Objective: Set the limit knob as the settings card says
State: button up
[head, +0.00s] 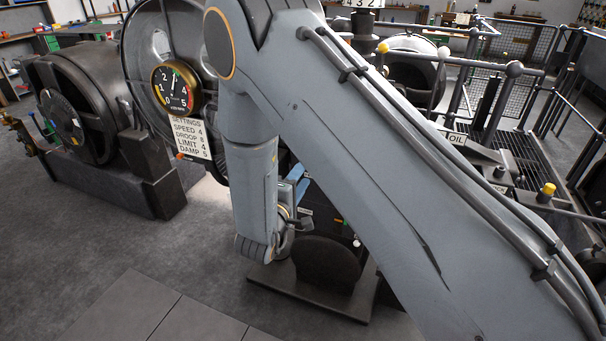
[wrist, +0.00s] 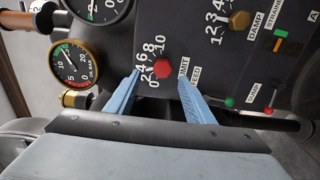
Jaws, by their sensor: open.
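The settings card (head: 190,138) hangs below a round gauge in the head view and reads SPEED 4, DROOP 3, LIMIT 4, DAMP 5. In the wrist view, a red hexagonal knob (wrist: 163,68) sits on a dark panel beside a 0 to 10 scale. A label partly covered by a finger, reading "IMIT" (wrist: 184,67), is next to it. My gripper (wrist: 160,78) is open, its blue fingertips to either side of the red knob in the picture. I cannot tell whether they touch it. The knob's pointer is not clear. In the head view my arm hides most of the panel.
A brass knob (wrist: 239,20) labelled DAMP is at the panel's upper right. An oil gauge (wrist: 70,62) is at the left. Small green (wrist: 229,102) and red (wrist: 269,111) parts lie low on the right. Bare floor (head: 60,250) lies front left.

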jog(key=w+d+m+b, duration=0.2)
jog(key=w+m+b, duration=0.5)
jog(key=m, duration=0.3)
jog(key=shift+w+d+m+b, duration=0.15)
jog(key=shift+w+m+b, duration=0.15)
jog(key=shift+f, duration=0.1)
